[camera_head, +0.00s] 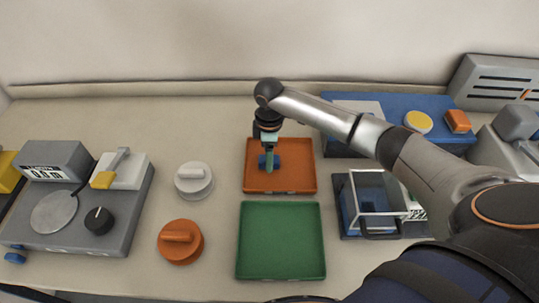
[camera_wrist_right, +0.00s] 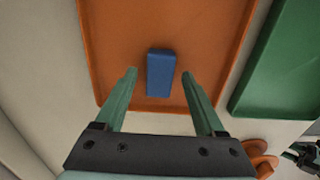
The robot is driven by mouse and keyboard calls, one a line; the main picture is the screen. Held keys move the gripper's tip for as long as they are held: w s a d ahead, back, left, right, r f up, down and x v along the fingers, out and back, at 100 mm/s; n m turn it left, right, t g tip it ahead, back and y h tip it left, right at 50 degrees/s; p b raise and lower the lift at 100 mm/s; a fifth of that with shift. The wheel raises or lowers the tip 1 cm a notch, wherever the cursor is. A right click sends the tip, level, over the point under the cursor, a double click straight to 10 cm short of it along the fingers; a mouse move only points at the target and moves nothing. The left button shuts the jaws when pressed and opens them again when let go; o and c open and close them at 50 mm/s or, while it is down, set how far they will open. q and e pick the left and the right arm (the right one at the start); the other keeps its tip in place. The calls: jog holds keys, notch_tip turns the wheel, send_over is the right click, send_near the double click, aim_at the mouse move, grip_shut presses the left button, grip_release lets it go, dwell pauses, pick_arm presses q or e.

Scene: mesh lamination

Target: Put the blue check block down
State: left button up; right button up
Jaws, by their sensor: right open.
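The blue check block (camera_wrist_right: 161,73) lies flat on the floor of the orange tray (camera_wrist_right: 115,35) in the right wrist view. In the head view the block (camera_head: 263,161) shows only partly, beside and behind my fingers. The orange tray (camera_head: 290,182) also shows there, at the middle of the table. My right gripper (camera_head: 268,170) reaches down over this tray. In the wrist view my right gripper (camera_wrist_right: 158,75) is open, its green fingers apart with a gap on both sides of the block.
A green tray (camera_head: 281,241) lies just in front of the orange one. A white knob (camera_head: 194,180) and an orange knob (camera_head: 181,242) stand to the left. A scale (camera_head: 75,215) is farther left. A clear-walled box (camera_head: 376,198) stands close on the right, under my arm.

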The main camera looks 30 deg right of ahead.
notch_tip(320, 180, up, 12)
dwell(0.4)
jog(key=shift+f, duration=0.1)
dwell(0.3)
